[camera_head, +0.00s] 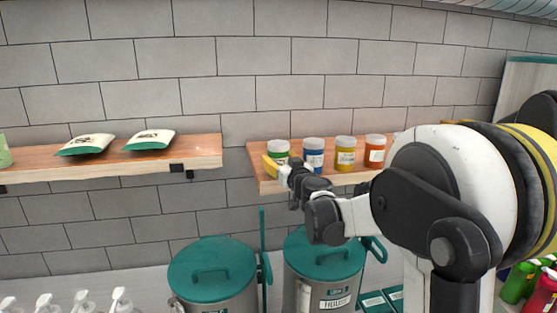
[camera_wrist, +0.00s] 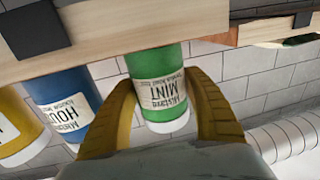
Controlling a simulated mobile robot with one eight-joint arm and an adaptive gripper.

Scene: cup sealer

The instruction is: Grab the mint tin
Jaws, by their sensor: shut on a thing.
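The mint tin (camera_wrist: 158,92) is a green cylinder with a white lid and a label reading MINT. In the wrist view it appears upside down, between the two yellow fingers of my gripper (camera_wrist: 161,80), which are shut on its sides. In the head view the mint tin (camera_head: 279,147) is at the left end of the right shelf, with my gripper (camera_head: 273,166) at its front. Its lower part is partly hidden there by the gripper. I cannot tell whether its base still touches the shelf.
A blue tin (camera_head: 313,151), a yellow tin (camera_head: 345,154) and an orange tin (camera_head: 375,150) stand in a row on the wooden shelf (camera_head: 267,187). Green-lidded bins (camera_head: 324,255) stand below. A gap separates the shelves.

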